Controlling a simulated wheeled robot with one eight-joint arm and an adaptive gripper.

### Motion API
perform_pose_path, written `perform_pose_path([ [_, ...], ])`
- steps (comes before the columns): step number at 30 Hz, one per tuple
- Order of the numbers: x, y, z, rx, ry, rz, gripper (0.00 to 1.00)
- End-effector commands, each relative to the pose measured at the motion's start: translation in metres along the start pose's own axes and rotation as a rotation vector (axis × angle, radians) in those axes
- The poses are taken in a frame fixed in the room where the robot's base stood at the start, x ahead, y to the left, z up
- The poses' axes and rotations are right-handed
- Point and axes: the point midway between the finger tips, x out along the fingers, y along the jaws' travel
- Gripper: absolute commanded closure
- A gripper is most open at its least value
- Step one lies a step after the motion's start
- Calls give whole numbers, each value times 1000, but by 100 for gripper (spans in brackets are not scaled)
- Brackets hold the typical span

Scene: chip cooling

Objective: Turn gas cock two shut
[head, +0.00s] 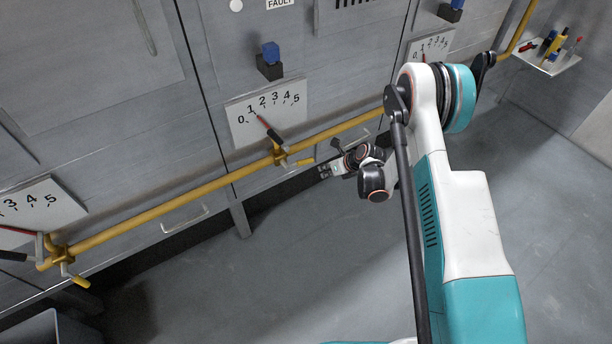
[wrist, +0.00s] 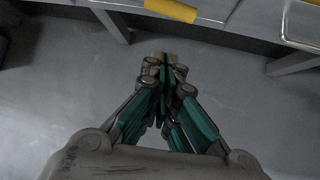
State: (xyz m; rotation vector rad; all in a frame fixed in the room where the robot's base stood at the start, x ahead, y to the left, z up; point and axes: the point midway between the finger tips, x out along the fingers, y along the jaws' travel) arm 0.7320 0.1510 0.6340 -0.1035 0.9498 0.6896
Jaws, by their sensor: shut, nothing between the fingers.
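The middle gas cock (head: 281,157) sits on the yellow pipe (head: 190,197) in the head view, below the middle 0-to-5 dial (head: 266,112). I take it for cock two by its place; no number shows on it. Its short yellow lever (head: 303,162) points right, away from the valve body. My gripper (head: 324,172) is just right of and below the lever, apart from it. In the wrist view my gripper (wrist: 166,62) is shut and empty, fingertips together. A yellow piece (wrist: 172,9) shows beyond the tips, cut off by the top edge.
Another cock (head: 60,253) with its lever (head: 73,278) is at the left, under a second dial (head: 36,208). Grey cabinets line the wall, with a metal handle (head: 184,219) and a leg (head: 240,219). A tool shelf (head: 546,60) is far right.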

Motion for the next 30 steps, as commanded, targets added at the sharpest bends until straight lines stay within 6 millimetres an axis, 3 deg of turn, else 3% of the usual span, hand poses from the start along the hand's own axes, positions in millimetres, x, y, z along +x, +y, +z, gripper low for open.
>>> perform_pose_path([
  [3,13,0,-12,51,-2,10,100],
  [11,37,1,-16,68,-2,15,100],
  [25,121,2,-16,66,-2,14,100],
  [30,109,0,7,67,-2,13,100],
])
